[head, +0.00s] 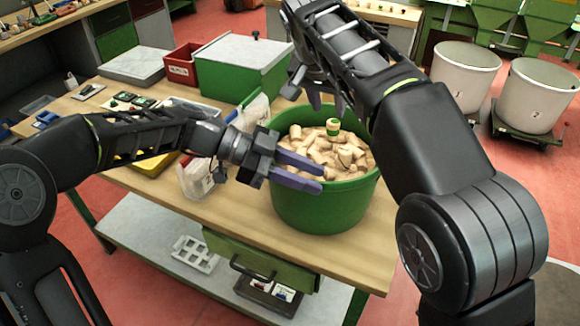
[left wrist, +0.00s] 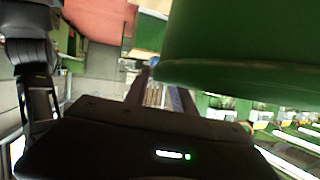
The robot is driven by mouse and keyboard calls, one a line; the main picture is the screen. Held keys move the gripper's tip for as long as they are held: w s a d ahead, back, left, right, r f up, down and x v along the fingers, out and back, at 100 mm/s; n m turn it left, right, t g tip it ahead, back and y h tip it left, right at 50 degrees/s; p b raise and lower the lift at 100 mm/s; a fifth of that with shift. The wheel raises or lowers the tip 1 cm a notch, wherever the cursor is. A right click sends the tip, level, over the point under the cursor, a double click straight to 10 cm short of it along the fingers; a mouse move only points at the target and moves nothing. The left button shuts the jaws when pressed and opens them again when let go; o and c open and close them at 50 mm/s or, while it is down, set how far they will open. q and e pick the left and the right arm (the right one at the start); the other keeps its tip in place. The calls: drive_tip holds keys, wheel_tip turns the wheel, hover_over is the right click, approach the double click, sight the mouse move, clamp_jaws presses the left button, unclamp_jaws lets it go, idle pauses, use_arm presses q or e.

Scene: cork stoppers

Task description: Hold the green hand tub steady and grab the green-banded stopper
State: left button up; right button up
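The green tub (head: 320,208) stands at the table's front right edge, full of plain corks (head: 300,150). The green-banded stopper (head: 333,127) stands on top of the corks near the far side. My left gripper (head: 321,179) is at the tub's left side, fingers apart, overlapping the rim in the head view. In the left wrist view the tub (left wrist: 240,45) fills the upper right, and nothing shows held between the left fingers (left wrist: 160,80). I cannot tell whether they touch the tub. My right gripper (head: 328,108) is just above the stopper, pointing down, fingers apart and empty.
A green box with a grey lid (head: 240,55), a red bin (head: 182,65) and a clear container (head: 195,180) stand on the wooden table (head: 235,205) left of the tub.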

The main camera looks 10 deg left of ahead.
use_arm(q)
drive_tip(key=shift+d+f, duration=0.3)
drive_tip(key=shift+d, duration=0.35)
drive_tip(key=shift+c, duration=0.5)
clamp_jaws()
idle(0.5)
